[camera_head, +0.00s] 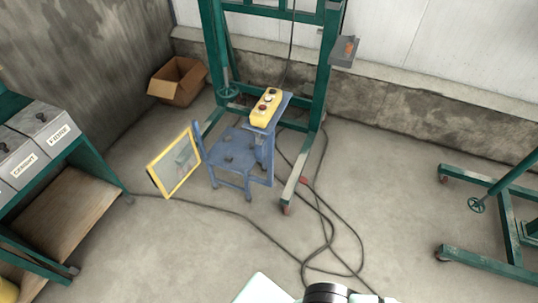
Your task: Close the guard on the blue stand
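A blue stand (230,143) stands on the floor near the middle of the head view. A yellow control box (266,106) with several buttons is mounted on its upright post. The guard (174,161), a yellow frame with a clear panel, sticks out from the stand's left side, swung outward and open. The stand's flat top is uncovered. A small part of my own arm, white and black, shows at the bottom edge, well in front of the stand. Neither gripper is in view.
A green wheeled frame (324,72) stands right behind the blue stand. Cables (322,222) lie on the floor in front and to the right. A green bench with grey boxes (42,130) is at left, a cardboard box (178,82) behind. The front floor is mostly clear.

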